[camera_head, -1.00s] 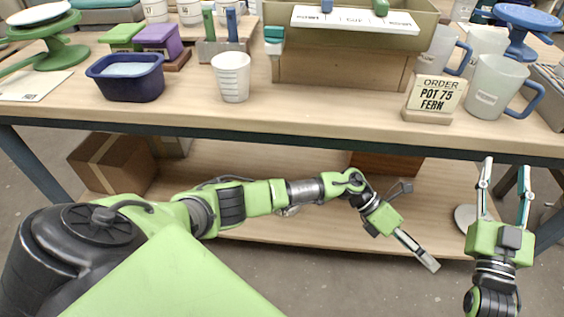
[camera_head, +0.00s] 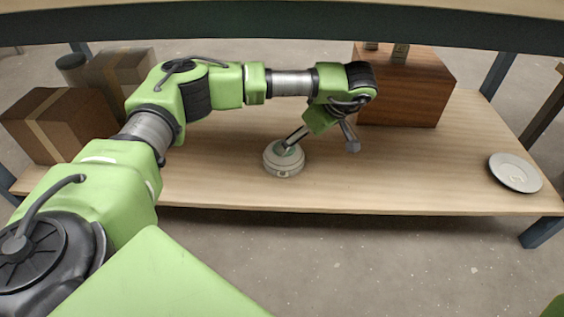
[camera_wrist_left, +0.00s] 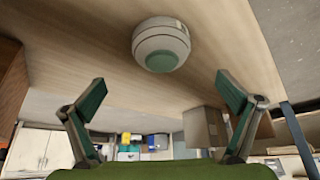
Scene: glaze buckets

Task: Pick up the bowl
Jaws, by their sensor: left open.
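The bowl (camera_head: 284,160) is small, round and off-white with a green inside. It stands on the lower wooden shelf (camera_head: 215,185), near its front edge. My left gripper (camera_head: 318,147) reaches over the shelf with its fingers spread and empty. In the head view one finger overlaps the bowl's top and the other is to its right. In the left wrist view the bowl (camera_wrist_left: 160,45) lies beyond and between the open fingertips of my left gripper (camera_wrist_left: 163,92), with a gap. My right gripper is out of view.
A white plate (camera_head: 515,172) lies at the shelf's right end. A reddish-brown wooden box (camera_head: 410,88) stands behind the gripper. Cardboard boxes (camera_head: 60,122) stand at the left. The upper table's edge (camera_head: 280,30) runs above my arm.

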